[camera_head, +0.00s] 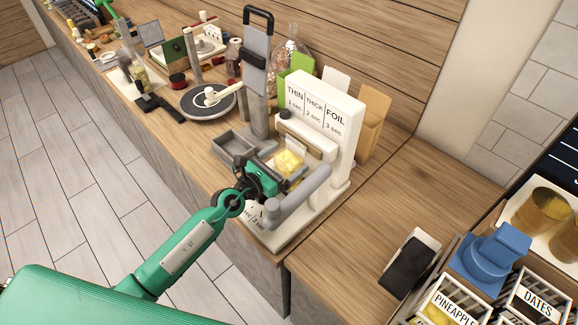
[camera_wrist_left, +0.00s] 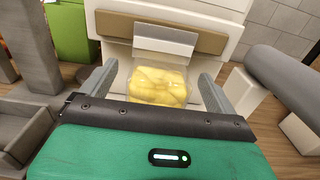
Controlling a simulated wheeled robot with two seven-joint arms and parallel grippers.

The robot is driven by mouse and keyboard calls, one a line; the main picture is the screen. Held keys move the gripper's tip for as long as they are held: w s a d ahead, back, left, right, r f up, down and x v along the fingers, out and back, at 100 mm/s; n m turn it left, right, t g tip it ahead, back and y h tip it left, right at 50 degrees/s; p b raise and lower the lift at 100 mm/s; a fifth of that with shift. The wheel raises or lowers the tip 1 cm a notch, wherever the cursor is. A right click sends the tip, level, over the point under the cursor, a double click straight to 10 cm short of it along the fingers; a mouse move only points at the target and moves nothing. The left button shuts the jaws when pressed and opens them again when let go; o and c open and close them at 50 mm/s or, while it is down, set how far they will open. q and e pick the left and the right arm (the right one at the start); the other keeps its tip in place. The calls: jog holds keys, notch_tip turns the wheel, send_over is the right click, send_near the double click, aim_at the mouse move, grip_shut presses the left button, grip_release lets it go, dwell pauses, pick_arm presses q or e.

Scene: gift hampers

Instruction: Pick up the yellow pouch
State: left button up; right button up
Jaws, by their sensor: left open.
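The yellow pouch (camera_head: 288,162) is a clear bag with yellow contents. It rests in the bed of the white sealing machine (camera_head: 331,109). It also shows in the left wrist view (camera_wrist_left: 159,86), between the two grey fingers. My left gripper (camera_head: 280,172) is open over the machine's front, with one finger on each side of the pouch. Gaps show between the fingers and the pouch in the wrist view, so no grip shows. The gripper body hides part of the pouch in the head view. My right gripper is not in view.
A grey roller-like arm (camera_head: 300,190) of the machine lies close to the right of my gripper. A grey tray (camera_head: 234,145) and a tall grey stand (camera_head: 256,85) are on the left. Labelled crates (camera_head: 455,300) and a black-and-white item (camera_head: 410,264) sit at lower right.

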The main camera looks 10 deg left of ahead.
pick_arm(q)
jog(key=shift+x, duration=0.9)
